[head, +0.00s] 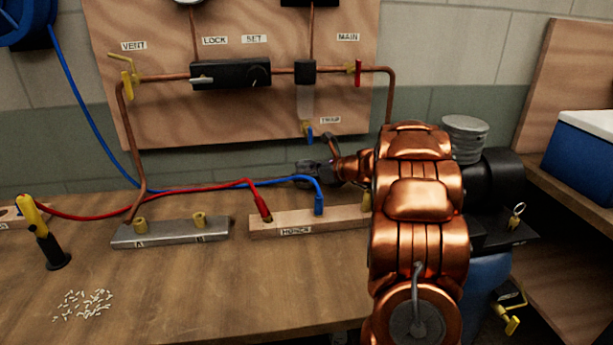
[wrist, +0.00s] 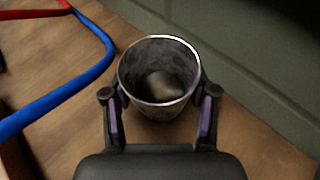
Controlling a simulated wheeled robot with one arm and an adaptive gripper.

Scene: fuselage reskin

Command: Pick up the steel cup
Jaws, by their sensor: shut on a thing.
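The steel cup (wrist: 160,80) is a grey metal tumbler with a bright rim, seen from above in the wrist view. Its mouth faces the camera and its inside looks empty apart from a brownish reflection. My gripper (wrist: 159,94) has one finger on each side of the cup, shut on its walls. In the head view my gripper (head: 331,172) is behind the wooden block, below the panel; the cup there is small, dark and hard to make out. Whether its base touches the bench is hidden.
The bench (head: 190,285) holds a wooden block (head: 300,228) with red (head: 150,190) and blue hoses (head: 318,190), and a metal block (head: 170,233) to its left. The piped panel (head: 230,110) stands close behind.

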